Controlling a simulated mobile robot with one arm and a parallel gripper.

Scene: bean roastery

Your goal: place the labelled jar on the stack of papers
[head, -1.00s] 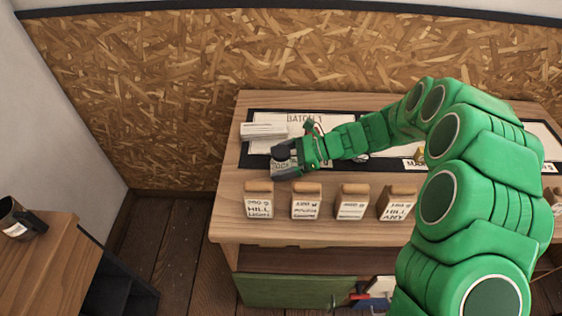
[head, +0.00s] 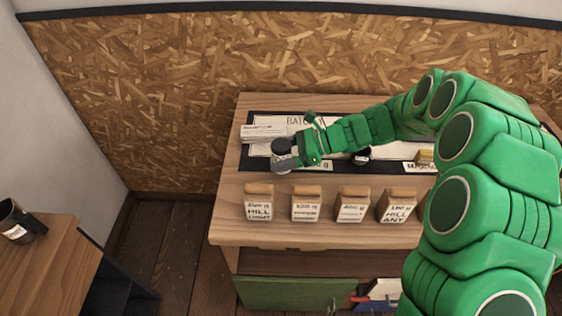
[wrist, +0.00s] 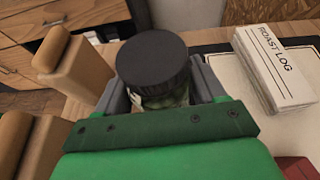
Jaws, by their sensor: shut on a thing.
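My gripper (head: 292,153) is shut on a jar with a dark round lid (head: 281,144). The jar also shows in the wrist view (wrist: 153,62), upright between the two grey fingers, with most of its body and its label hidden. The stack of papers (head: 263,133), white and marked "ROAST LOG" in the wrist view (wrist: 277,68), lies at the back left of the workbench. The jar is in front of the stack and slightly right of it in the head view, apart from it in the wrist view.
Several labelled bags with wooden-coloured tops, such as the leftmost bag (head: 259,203), stand along the front of the workbench (head: 229,190). A side table (head: 45,260) with a dark mug (head: 15,222) stands at left.

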